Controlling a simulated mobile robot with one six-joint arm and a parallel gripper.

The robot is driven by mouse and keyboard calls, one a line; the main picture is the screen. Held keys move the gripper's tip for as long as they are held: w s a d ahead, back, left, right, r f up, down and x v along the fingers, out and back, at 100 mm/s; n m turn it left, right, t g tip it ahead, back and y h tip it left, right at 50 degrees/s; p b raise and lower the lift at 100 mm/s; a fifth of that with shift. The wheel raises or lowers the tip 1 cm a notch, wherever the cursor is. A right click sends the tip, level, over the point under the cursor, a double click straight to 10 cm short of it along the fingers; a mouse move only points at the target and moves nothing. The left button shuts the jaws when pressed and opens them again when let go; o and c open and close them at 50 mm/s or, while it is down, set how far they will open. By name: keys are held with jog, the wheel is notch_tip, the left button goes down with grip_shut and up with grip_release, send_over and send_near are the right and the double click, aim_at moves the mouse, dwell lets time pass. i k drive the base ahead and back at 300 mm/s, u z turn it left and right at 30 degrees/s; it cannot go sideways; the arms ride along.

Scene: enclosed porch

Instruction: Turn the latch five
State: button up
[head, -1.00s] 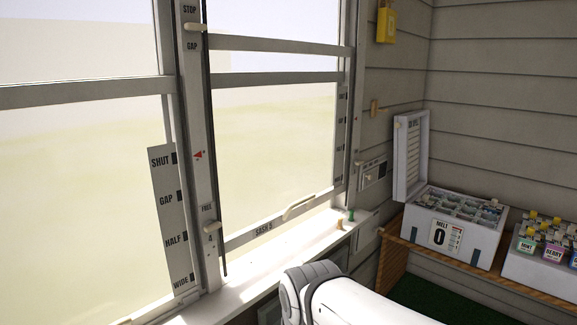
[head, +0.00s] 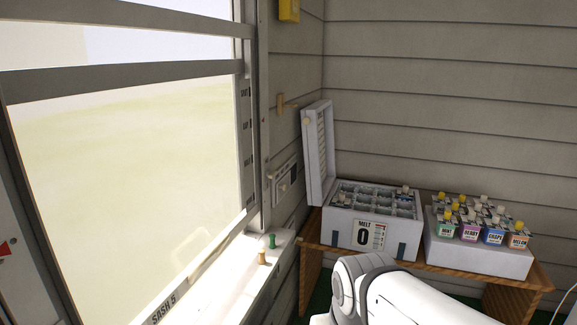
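The window sash (head: 130,72) labelled "SASH 5" fills the left of the head view, with its label on the bottom rail (head: 163,309). A strip with small position marks (head: 246,125) runs down its right side. A piece of the left post with a red arrow (head: 5,248) shows at the left edge. No latch can be made out clearly now. My gripper is out of view; only a white part of my arm shows at the bottom centre.
A green peg (head: 271,241) and a tan peg (head: 262,257) stand on the white sill (head: 225,285). A wall panel (head: 285,178) is beside the window. A wooden bench (head: 440,267) holds an open white "MELT 0" box (head: 340,229) and a rack (head: 475,254) of labelled bottles.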

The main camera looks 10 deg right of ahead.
aim_at(270, 174)
jog(key=z, duration=0.3)
jog(key=i, duration=0.95)
